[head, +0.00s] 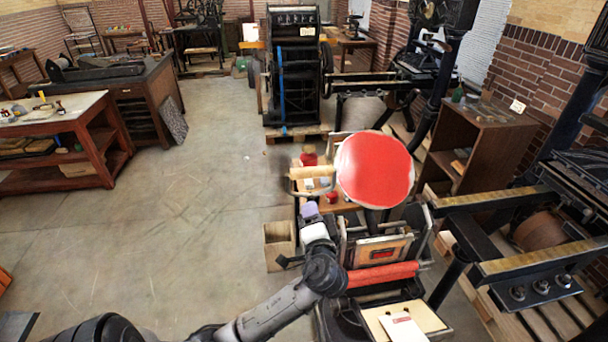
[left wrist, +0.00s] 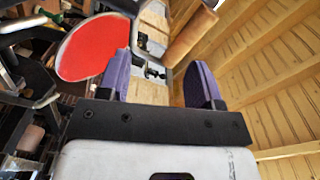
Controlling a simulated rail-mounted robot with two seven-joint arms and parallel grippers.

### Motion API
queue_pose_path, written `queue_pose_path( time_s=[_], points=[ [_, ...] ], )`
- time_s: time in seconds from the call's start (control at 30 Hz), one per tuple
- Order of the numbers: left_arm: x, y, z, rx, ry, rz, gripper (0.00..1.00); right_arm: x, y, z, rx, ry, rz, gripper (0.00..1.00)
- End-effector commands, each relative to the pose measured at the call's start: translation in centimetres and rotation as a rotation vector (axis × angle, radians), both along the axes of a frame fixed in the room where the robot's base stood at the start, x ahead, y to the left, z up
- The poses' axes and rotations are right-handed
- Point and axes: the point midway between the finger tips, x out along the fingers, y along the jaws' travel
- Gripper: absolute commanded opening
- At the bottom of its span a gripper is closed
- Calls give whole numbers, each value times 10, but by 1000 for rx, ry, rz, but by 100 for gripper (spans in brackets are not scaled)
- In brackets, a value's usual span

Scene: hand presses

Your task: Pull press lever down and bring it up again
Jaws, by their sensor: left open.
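The hand press stands in the lower middle of the head view, with a round red ink disc (head: 375,168) and a red roller (head: 382,275). Its lever has a wooden cylindrical handle (head: 312,172), raised to the left of the disc. My left gripper (head: 309,209), with purple fingertips, is just below the handle in the head view. In the left wrist view my left gripper (left wrist: 163,72) is open and empty. There the wooden handle (left wrist: 190,37) lies beyond the fingertips, toward the upper right, apart from them. The red disc (left wrist: 92,47) shows at upper left. My right gripper is not in view.
An open box (head: 279,245) stands left of the press. A wooden cabinet (head: 480,140) and another press with long rails (head: 515,262) stand to the right. A large black press (head: 297,75) is behind. The floor (head: 190,220) to the left is clear.

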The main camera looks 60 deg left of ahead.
Motion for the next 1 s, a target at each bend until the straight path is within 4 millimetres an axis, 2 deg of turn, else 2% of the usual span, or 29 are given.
queue_pose_path(
  time_s=[0.1, 0.2, 0.33, 0.47, 1.0],
  points=[
    [-4, 3, 16, 178, 88, 56, 59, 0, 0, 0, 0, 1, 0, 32],
    [-6, 1, 28, 282, 162, 77, 59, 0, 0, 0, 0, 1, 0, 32],
    [-4, 2, 29, 312, 222, 73, 59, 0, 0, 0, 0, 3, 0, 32],
    [0, 12, 33, 319, 239, 75, 59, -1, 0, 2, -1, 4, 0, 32],
    [30, 98, 51, 315, 238, 75, 59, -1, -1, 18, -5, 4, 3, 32]
  ],
)
